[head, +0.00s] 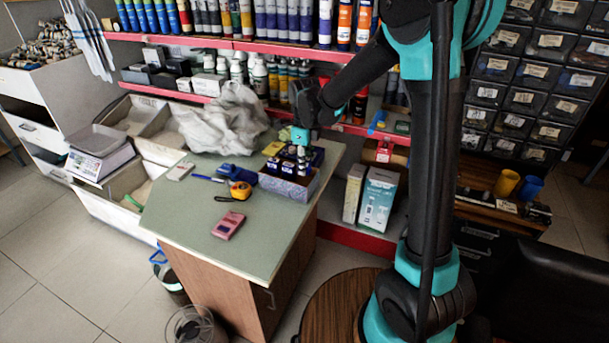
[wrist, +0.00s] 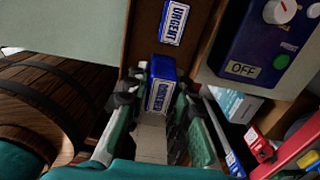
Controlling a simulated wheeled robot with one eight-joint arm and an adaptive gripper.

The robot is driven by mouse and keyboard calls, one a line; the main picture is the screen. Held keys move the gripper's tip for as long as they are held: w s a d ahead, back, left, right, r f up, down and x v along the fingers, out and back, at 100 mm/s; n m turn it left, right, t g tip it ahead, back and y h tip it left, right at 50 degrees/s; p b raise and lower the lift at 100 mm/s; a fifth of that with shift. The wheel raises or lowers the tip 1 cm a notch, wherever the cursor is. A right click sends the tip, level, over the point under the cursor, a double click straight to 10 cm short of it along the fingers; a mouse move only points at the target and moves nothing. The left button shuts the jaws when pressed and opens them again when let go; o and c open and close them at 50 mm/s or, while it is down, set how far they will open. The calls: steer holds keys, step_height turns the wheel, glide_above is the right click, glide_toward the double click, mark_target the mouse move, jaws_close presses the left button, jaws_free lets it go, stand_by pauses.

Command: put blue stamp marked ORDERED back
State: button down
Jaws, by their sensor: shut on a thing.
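My gripper (head: 302,150) points down over the stamp box (head: 287,188), a grey-blue patterned box at the right of the green counter. In the wrist view my gripper (wrist: 156,98) is shut on a blue stamp (wrist: 162,68) with a white-and-blue label, which seems to read ORDERED. Another blue stamp, marked URGENT (wrist: 174,22), stands in the brown-walled box just beyond it. Several dark blue stamp tops show in the box in the head view. Whether the held stamp touches the box floor cannot be told.
A blue device labelled OFF (wrist: 262,45) is close to the right in the wrist view. The front counter is mostly clear.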

steer(key=shift+f, duration=2.1)
steer(key=shift+f, duration=0.1)
steer(key=c, duration=1.3)
jaws_free()
step_height(320, 180, up, 12)
steer(key=shift+r, duration=0.15)
steer(key=s+d+f+n+t, duration=0.2)
steer(key=s+d+f+n, duration=0.3)
steer(key=s+d+n, duration=0.4)
steer(key=s+d+f+n+t, duration=0.2)
steer(key=s+d+f+n, duration=0.3)
steer(key=s+d+n, duration=0.5)
steer(key=shift+s+d+f+n, duration=0.2)
steer(key=shift+d+n, duration=1.3)
steer(key=shift+d, duration=0.85)
